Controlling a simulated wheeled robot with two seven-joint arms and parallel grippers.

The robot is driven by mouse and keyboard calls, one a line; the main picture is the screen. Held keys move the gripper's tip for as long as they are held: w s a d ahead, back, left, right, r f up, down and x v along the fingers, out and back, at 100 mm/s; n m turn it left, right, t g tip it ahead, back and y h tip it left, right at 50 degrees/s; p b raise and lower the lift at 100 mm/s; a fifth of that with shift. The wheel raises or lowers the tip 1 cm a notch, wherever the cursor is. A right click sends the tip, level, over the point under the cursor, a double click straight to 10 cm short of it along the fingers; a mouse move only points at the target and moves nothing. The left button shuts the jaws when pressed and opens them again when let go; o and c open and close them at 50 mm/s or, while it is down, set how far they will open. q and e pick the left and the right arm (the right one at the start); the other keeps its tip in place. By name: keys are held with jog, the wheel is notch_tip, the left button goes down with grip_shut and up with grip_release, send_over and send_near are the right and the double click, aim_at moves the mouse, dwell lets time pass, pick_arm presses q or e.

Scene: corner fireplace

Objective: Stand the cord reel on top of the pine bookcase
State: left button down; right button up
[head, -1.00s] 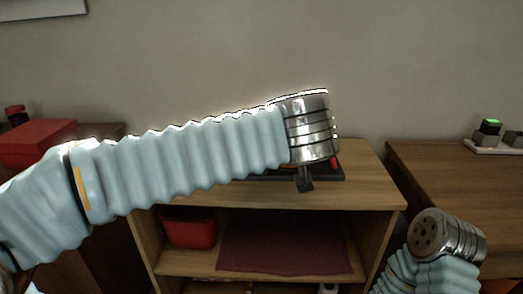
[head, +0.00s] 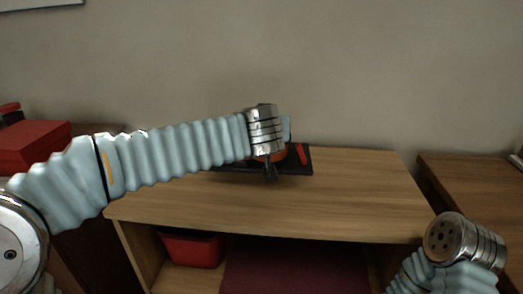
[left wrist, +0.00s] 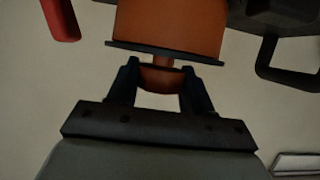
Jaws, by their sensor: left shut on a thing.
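The cord reel has an orange drum (left wrist: 168,28) with a dark flange below it in the left wrist view. My left gripper (left wrist: 160,72) is shut on the reel's narrow orange end, between its two dark fingers. In the head view my left wrist hides most of the reel; some orange (head: 280,156), a red piece and a dark flat part show around it. My left gripper (head: 269,170) is over the back of the pine bookcase's top (head: 330,205). I cannot tell whether the reel touches the top. My right arm is at the lower right; its fingers are not seen.
The front and right of the bookcase top are bare. A red bin (head: 190,249) and a dark red mat (head: 300,268) are on the shelf below. A red box (head: 32,146) stands at left; a brown desk (head: 480,190) is at right. The wall is close behind.

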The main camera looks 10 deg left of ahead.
pick_arm(q)
jog(key=shift+w+a+f, duration=0.25)
jog(key=shift+f, duration=0.2)
jog(key=shift+w+a+f, duration=0.2)
jog(key=shift+a+f, duration=0.05)
jog(key=shift+f, duration=0.2)
jog(key=f+b, duration=0.1)
jog(key=f, duration=0.2)
jog(key=w+f+b, duration=0.1)
jog(key=shift+a+f+b, duration=0.2)
jog(key=shift+a+b, duration=0.1)
jog(key=shift+a, duration=0.1)
jog(key=shift+s+r, duration=0.1)
jog(key=shift+c, duration=2.1)
grip_release()
